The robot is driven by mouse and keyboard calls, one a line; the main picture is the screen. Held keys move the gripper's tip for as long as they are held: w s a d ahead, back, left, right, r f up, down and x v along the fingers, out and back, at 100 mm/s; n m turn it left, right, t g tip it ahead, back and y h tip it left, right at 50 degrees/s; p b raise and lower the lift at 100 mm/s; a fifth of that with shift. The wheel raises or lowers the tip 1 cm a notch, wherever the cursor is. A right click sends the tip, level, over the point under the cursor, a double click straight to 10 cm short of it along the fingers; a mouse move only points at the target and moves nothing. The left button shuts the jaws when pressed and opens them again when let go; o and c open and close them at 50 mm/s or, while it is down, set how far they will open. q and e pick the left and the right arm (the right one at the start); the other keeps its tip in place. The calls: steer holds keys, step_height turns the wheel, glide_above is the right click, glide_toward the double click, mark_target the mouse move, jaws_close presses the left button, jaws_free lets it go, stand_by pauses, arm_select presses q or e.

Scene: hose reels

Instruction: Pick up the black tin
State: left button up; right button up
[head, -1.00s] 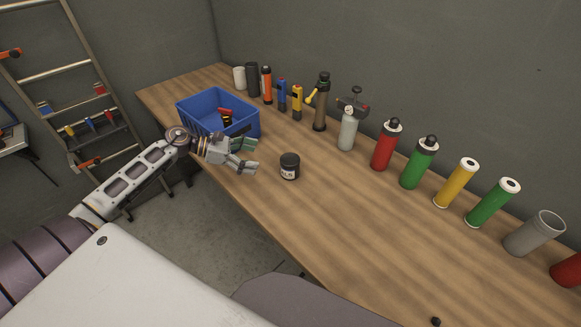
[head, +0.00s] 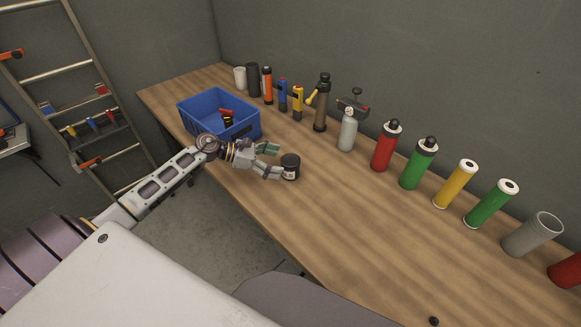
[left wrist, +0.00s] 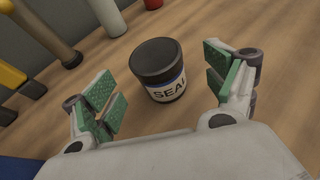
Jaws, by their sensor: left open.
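The black tin (head: 291,167) stands upright on the wooden workbench (head: 330,215). In the left wrist view the tin (left wrist: 158,65) has a black lid and a pale label with dark letters reading "SEAL", the end turned away. My left gripper (head: 273,161) is open, just left of the tin in the head view. In the left wrist view its green-padded fingers (left wrist: 167,88) are spread wide, with the tin ahead between them. The pads appear clear of the tin on both sides. My right gripper is not in view.
A blue crate (head: 190,117) with a few items stands left of the tin, close behind my left wrist. A row of canisters, including a grey one (head: 347,133) and a red one (head: 383,150), lines the wall side. The bench right of the tin is clear.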

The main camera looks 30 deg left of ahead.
mark_target(283, 160)
arm_select(q)
steer(key=shift+w+d+f, duration=0.1)
steer(key=shift+w+d, duration=0.05)
steer(key=shift+d, duration=0.05)
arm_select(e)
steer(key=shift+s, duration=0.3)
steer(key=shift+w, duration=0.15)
arm_select(q)
steer(key=shift+p+x, duration=0.45)
steer(key=shift+x, duration=0.8)
steer(key=shift+w+d+f, duration=0.45)
steer(key=shift+w, duration=0.1)
steer(key=shift+w+d+f, duration=0.25)
steer(key=shift+d, duration=0.15)
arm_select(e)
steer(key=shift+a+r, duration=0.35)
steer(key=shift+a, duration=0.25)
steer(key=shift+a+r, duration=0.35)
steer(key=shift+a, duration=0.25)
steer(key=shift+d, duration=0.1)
